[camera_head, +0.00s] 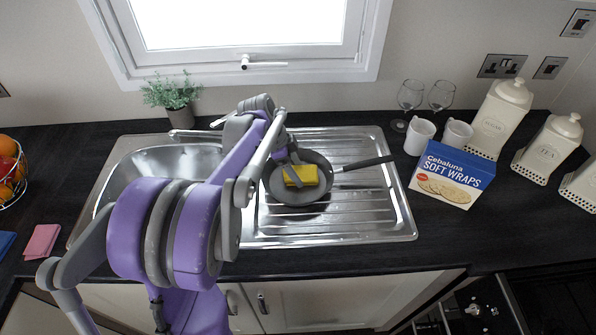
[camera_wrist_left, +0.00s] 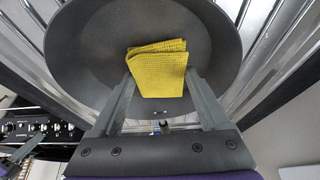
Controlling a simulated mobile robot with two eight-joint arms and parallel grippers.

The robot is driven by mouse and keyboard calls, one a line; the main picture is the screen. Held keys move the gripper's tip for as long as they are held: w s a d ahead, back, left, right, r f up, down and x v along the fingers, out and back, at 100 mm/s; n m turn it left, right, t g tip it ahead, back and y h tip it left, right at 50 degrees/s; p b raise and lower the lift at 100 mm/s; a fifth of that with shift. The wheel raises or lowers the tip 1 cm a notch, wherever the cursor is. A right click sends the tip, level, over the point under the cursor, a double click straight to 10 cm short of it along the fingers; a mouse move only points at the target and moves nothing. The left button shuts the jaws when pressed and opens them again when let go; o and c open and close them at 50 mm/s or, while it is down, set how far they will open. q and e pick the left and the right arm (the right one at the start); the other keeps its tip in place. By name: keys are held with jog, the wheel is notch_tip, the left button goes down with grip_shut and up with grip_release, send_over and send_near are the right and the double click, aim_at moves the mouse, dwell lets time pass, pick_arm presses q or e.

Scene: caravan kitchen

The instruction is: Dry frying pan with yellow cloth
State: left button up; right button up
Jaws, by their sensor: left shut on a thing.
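The grey frying pan (camera_head: 292,193) lies on the ribbed drainer of the metal sink, its black handle (camera_head: 364,163) pointing right. The folded yellow cloth (camera_head: 301,176) is over the inside of the pan. My left gripper (camera_head: 290,172) reaches in from the left and is shut on the cloth. In the left wrist view the cloth (camera_wrist_left: 158,66) sits between the two fingers (camera_wrist_left: 160,92), with the dark pan (camera_wrist_left: 92,45) behind it. I cannot tell whether the cloth touches the pan.
The sink basin (camera_head: 170,162) is left of the drainer, partly hidden by my arm. A Soft Wraps box (camera_head: 450,176), white mugs (camera_head: 419,136) and wine glasses (camera_head: 410,95) stand right of the pan handle. Pink (camera_head: 42,241) and blue (camera_head: 6,243) cloths lie far left.

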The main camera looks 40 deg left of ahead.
pick_arm(q)
jog(key=shift+s+a, duration=0.55)
jog(key=shift+a, duration=0.05)
jog(key=shift+s+d+f, duration=0.1)
jog(key=shift+s+d, duration=0.05)
jog(key=shift+s, duration=0.6)
jog(key=shift+s+d, duration=0.1)
jog(key=shift+d, duration=0.15)
jog(key=shift+s+d, duration=0.2)
jog(key=shift+d, duration=0.35)
jog(key=shift+w+d, duration=0.15)
jog(key=shift+w+d, duration=0.4)
jog(key=shift+d, duration=0.05)
